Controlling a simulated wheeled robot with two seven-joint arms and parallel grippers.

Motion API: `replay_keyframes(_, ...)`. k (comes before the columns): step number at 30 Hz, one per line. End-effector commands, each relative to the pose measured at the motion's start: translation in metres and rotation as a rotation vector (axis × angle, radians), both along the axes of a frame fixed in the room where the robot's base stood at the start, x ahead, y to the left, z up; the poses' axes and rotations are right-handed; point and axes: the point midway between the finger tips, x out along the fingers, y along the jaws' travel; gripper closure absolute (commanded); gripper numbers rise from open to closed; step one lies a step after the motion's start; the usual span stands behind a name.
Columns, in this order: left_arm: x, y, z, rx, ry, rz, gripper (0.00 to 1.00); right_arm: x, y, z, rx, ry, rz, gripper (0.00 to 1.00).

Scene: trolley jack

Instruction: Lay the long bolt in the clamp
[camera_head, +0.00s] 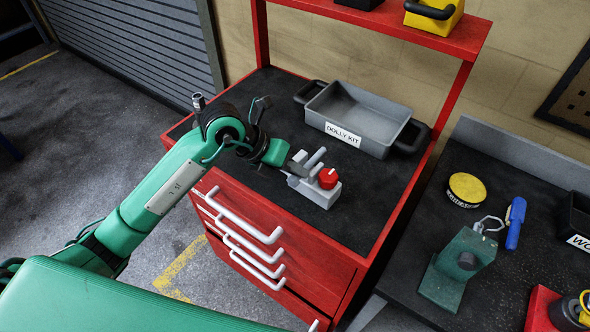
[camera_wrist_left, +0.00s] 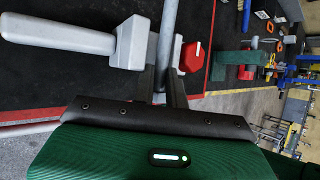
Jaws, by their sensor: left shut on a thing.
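The clamp (camera_head: 322,195) is a light grey block with a red knob (camera_head: 328,178) and a thick grey handle, standing near the front edge of the black trolley top. In the left wrist view its thick handle (camera_wrist_left: 70,35) lies to the left and its red knob (camera_wrist_left: 194,57) to the right. My left gripper (camera_head: 287,158) is beside the clamp, on its left, low over the trolley top. It is shut on the long bolt (camera_wrist_left: 168,25), a thin grey rod running away from the fingers between handle and knob. I cannot tell whether the bolt touches the clamp. My right gripper is out of view.
A grey tray (camera_head: 357,108) labelled DOLLY KIT stands behind the clamp. Red posts carry a shelf (camera_head: 400,25) above the trolley. On the dark bench at right are a yellow round tin (camera_head: 467,188), a green block (camera_head: 458,268) and a blue-handled tool (camera_head: 516,222). The trolley top right of the clamp is clear.

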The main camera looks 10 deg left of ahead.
Motion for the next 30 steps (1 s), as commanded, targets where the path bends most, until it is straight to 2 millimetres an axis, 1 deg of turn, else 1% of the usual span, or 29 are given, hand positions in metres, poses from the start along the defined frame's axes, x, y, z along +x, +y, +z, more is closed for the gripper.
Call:
replay_keyframes(1, -0.0045, 0.0069, -0.0298, 0.043, 0.054, 0.007, 1.00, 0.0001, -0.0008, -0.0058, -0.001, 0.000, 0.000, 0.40)
replay_keyframes(10, -0.0044, 0.0070, -0.0347, 0.043, 0.054, 0.007, 1.00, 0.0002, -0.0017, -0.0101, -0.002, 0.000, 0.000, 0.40)
replay_keyframes(20, -0.0043, 0.0069, -0.0353, 0.043, 0.054, 0.007, 1.00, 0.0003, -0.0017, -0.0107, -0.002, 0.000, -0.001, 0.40)
replay_keyframes(21, -0.0043, 0.0069, -0.0353, 0.043, 0.054, 0.007, 0.79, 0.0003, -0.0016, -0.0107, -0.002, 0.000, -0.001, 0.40)
replay_keyframes(23, -0.0043, 0.0069, -0.0353, 0.043, 0.054, 0.007, 0.68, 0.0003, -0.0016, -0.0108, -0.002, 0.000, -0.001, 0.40)
replay_keyframes(27, -0.0048, 0.0079, -0.0347, 0.043, 0.054, 0.007, 0.68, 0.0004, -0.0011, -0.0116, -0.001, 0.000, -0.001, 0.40)
replay_keyframes(30, -0.0062, 0.0118, -0.0291, 0.041, 0.050, 0.008, 0.68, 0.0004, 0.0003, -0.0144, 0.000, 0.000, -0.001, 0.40)
